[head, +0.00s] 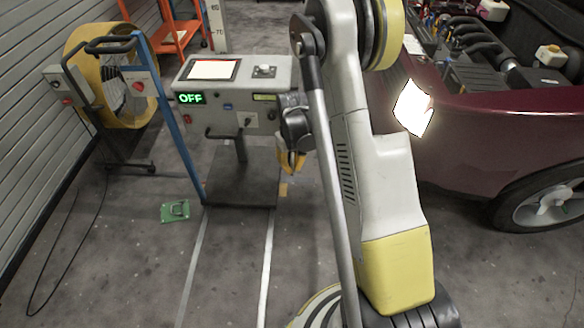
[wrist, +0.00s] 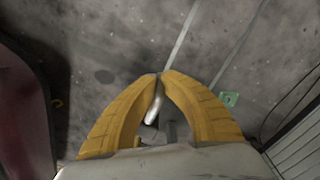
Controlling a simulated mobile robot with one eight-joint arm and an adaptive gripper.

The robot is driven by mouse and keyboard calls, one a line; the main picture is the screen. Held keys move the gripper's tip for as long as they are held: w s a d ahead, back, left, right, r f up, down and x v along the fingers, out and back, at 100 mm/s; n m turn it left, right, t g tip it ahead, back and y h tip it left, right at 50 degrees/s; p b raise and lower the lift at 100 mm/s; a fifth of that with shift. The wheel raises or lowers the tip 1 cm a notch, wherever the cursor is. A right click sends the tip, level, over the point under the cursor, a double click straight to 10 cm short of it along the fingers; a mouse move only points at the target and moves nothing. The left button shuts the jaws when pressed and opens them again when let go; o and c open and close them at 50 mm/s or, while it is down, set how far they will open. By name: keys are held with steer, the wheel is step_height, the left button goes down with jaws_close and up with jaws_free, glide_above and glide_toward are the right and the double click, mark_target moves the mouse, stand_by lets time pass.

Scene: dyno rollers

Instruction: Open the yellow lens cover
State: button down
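I cannot pick out a yellow lens cover in either view. My gripper (head: 291,162) hangs in front of the grey control console in the head view, its yellow fingers pointing down and partly hidden by my arm. In the wrist view my gripper (wrist: 161,77) has its two curved yellow fingers brought together at the tips. A small whitish piece shows between them, and I cannot tell what it is. Bare floor lies beyond the tips.
The grey console (head: 233,112) shows a green "OFF". A yellow-ringed fan (head: 77,68) stands at the left. A dark red car (head: 480,150) with open engine bay and a bright white patch (head: 413,108) is at the right. A green plate (head: 175,211) lies on the floor.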

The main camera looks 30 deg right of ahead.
steer(key=c, duration=1.5)
jaws_free()
steer(key=shift+r, duration=0.1)
step_height(320, 180, up, 12)
steer(key=shift+f, duration=0.1)
